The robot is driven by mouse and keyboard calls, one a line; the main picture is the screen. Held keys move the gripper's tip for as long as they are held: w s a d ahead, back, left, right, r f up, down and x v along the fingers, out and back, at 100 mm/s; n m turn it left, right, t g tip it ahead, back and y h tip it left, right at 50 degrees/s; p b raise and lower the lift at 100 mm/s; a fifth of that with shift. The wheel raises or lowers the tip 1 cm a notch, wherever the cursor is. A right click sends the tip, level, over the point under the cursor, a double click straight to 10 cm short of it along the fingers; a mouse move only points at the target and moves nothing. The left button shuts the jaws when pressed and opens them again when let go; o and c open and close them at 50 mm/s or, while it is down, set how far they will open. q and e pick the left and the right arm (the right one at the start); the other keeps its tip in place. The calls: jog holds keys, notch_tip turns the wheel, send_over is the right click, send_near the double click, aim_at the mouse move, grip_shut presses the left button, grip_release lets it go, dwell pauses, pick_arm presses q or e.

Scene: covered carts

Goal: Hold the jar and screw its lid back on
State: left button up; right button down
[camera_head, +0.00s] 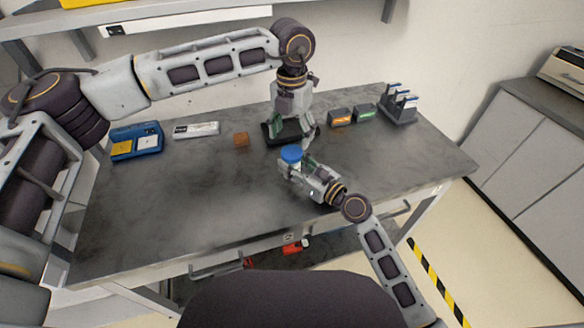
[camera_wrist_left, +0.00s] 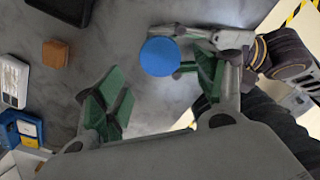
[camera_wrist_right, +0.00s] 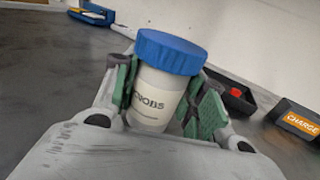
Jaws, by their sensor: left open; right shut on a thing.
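The jar (camera_wrist_right: 158,98) is pale with dark lettering and stands roughly upright. My right gripper (camera_wrist_right: 165,105) is shut on its sides. The blue lid (camera_wrist_right: 170,52) sits on top of the jar; I cannot tell whether it is screwed tight. In the head view the lid (camera_head: 291,153) hides most of the jar. My left gripper (camera_head: 296,134) is open and empty, pointing down, above and just behind the lid. In the left wrist view the lid (camera_wrist_left: 160,56) shows beyond the fingers, nearer the right finger, apart from the left one.
A dark tray (camera_head: 270,134) lies behind the jar. A brown block (camera_head: 241,139), a white device (camera_head: 196,129) and a blue case (camera_head: 137,141) are to the left. Orange (camera_head: 340,117) and green (camera_head: 364,113) labelled bins and a rack (camera_head: 398,106) stand right. The front-left tabletop is clear.

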aim_at(291, 152)
pick_arm(q)
jog(key=shift+f, duration=3)
jog(key=c, duration=1.1)
jog(key=shift+o, duration=0.2)
jog(key=shift+m, duration=0.3)
jog(key=m, duration=0.9)
